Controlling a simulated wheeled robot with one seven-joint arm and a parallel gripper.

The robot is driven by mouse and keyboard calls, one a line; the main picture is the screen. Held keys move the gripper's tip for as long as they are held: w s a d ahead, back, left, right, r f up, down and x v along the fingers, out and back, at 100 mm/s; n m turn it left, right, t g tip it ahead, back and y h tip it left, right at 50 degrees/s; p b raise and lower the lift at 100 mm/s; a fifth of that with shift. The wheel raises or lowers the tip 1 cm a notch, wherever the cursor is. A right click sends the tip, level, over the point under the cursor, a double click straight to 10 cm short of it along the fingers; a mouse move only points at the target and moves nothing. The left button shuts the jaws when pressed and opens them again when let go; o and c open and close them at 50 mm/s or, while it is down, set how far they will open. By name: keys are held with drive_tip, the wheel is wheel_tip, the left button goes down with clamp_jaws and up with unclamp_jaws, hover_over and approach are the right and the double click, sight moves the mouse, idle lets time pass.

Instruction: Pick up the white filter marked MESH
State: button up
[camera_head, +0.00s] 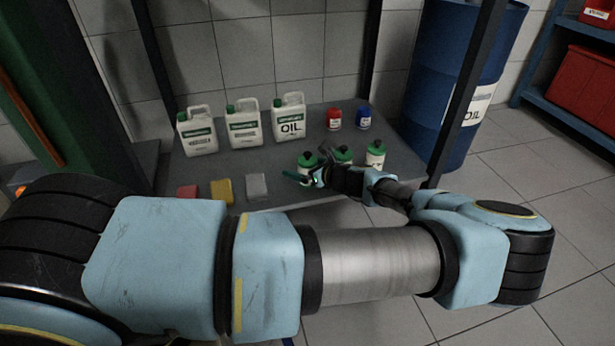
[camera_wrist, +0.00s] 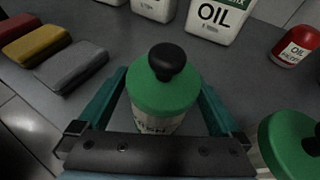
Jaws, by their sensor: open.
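A white filter with a green top and black knob (camera_wrist: 163,92) stands upright in the middle of the wrist view. Dark lettering on its body is partly cut off by my gripper's bar, so I cannot read it surely. In the head view it appears to be the leftmost green-topped filter (camera_head: 307,159). My gripper (camera_head: 308,179) is in front of it at the shelf's front edge. In the wrist view, my gripper's teal fingers (camera_wrist: 162,78) are open, one on each side of the filter. I cannot tell whether they touch it.
Two more green-topped filters (camera_head: 343,155) (camera_head: 375,154) stand to the right on the grey shelf (camera_head: 285,185). White oil jugs (camera_head: 243,125) and red (camera_head: 334,119) and blue (camera_head: 363,119) containers stand behind. Red (camera_head: 187,192), yellow (camera_head: 222,191) and grey (camera_head: 256,186) blocks lie left.

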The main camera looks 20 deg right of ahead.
drive_tip(key=shift+w+f, duration=0.1)
drive_tip(key=shift+w, duration=0.2)
drive_tip(key=shift+a, duration=0.1)
drive_tip(key=shift+c, duration=0.2)
drive_tip(key=c, duration=1.5)
